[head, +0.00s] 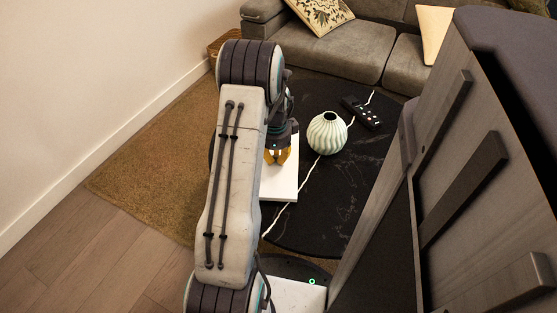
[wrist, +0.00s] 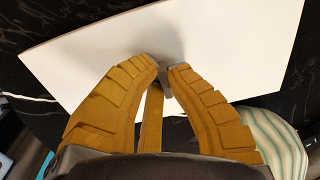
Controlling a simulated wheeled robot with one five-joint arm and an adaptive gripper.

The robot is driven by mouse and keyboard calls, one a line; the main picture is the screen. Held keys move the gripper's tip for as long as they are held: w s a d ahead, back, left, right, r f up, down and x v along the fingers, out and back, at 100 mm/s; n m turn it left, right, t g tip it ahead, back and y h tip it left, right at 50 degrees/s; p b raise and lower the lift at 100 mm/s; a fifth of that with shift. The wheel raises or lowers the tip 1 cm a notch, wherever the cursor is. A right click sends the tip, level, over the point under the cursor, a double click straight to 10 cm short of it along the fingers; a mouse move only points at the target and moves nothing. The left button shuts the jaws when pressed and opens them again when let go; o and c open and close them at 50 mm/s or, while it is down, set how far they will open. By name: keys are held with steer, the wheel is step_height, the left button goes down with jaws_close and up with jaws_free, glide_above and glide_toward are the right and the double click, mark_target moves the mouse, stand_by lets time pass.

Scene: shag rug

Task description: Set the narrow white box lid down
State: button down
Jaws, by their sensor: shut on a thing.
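The narrow white box lid (head: 283,187) is a flat white panel over the black round table (head: 341,195), left of the vase. In the wrist view the lid (wrist: 215,40) fills the upper middle, with a small grey piece between the fingertips. My gripper (head: 277,159) points down with its yellow fingers at the lid. In the wrist view the fingers (wrist: 166,72) are closed together on that grey piece of the lid. I cannot tell whether the lid touches the tabletop. My arm hides the lid's left part in the head view.
A pale green ribbed vase (head: 328,133) stands right of the lid, close to it. A dark remote (head: 362,113) lies farther back on the table. A grey sofa (head: 340,50) is behind, and a tall wooden cabinet (head: 470,180) stands at right. The table's front right is bare.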

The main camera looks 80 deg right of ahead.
steer(key=shift+s+d+f+b, duration=0.1)
steer(key=shift+d+f+b, duration=0.1)
steer(key=shift+d, duration=0.2)
steer(key=shift+s+d+f+b, duration=0.1)
steer(key=shift+d+b, duration=0.1)
steer(key=shift+d, duration=0.15)
steer(key=shift+d+f+b, duration=0.15)
steer(key=shift+f+b, duration=0.05)
steer(key=shift+b, duration=0.3)
steer(key=shift+f+b, duration=0.3)
steer(key=shift+b, duration=0.55)
steer(key=c, duration=1.4)
jaws_free()
steer(key=shift+r, duration=0.2)
step_height(320, 180, up, 12)
steer(key=a+p, duration=0.1)
steer(key=p, duration=0.9)
steer(key=shift+f, duration=0.15)
steer(key=shift+a, duration=0.1)
